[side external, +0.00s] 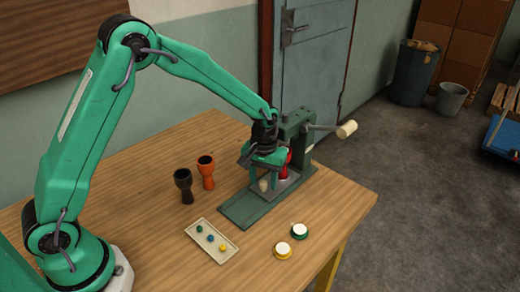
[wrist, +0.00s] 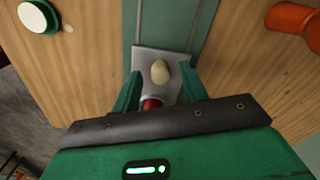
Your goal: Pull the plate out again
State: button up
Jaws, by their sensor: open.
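The grey plate (side external: 290,188) lies on the green base of a press (side external: 295,125), with a cream knob (side external: 263,184) at its near end. In the wrist view the plate (wrist: 146,55) and knob (wrist: 159,72) show between my fingers. My gripper (side external: 264,180) is down over the knob, open, one finger on each side; in the wrist view gaps show between the knob and both fingers (wrist: 160,78). A red goblet drum (side external: 283,160) is at the plate's far part, under the press; its lower part is partly hidden by my gripper.
A black goblet (side external: 183,187) and an orange goblet (side external: 206,172) stand left of the press. A tray (side external: 226,250) with small coloured pieces lies in front. Two white-topped discs, one green (side external: 299,231) and one yellow (side external: 282,252), lie nearby. The press lever (side external: 345,130) sticks out right.

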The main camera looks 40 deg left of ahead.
jog(key=shift+c, duration=0.2)
grip_shut()
jog(key=shift+s, duration=5.05)
jog(key=shift+o, duration=0.2)
grip_release()
jog(key=shift+w+r, duration=0.1)
notch_tip(320, 180, up, 8)
jog(key=shift+r, duration=2.85)
